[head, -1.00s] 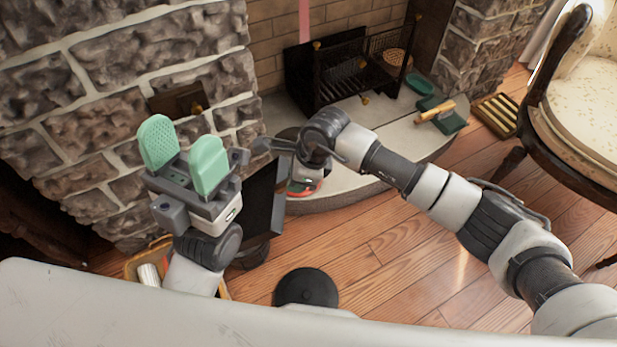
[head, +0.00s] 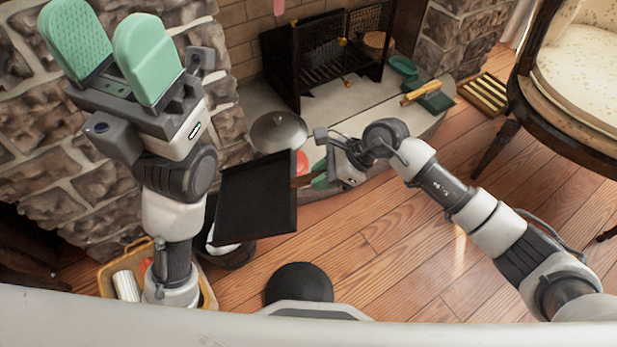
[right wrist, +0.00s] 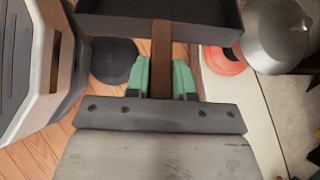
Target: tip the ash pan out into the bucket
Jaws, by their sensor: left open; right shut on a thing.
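The ash pan (head: 257,200) is a black rectangular tray, held in the air at a tilt in the head view. My right gripper (head: 322,181) is shut on its brown handle (right wrist: 161,62); the pan's wall (right wrist: 160,28) crosses the top of the right wrist view. The dark bucket (head: 236,259) stands on the floor below the pan, partly hidden by the pan and my left arm. A pale patch shows at the bucket; I cannot tell if it is ash. My left gripper (head: 112,50) is open and empty, raised before the stone wall.
A basket (head: 110,281) with a white roll stands left of the bucket. A metal lid-like dome (head: 279,131) and a red item (head: 303,161) are on the hearth. The black grate (head: 325,65) is behind.

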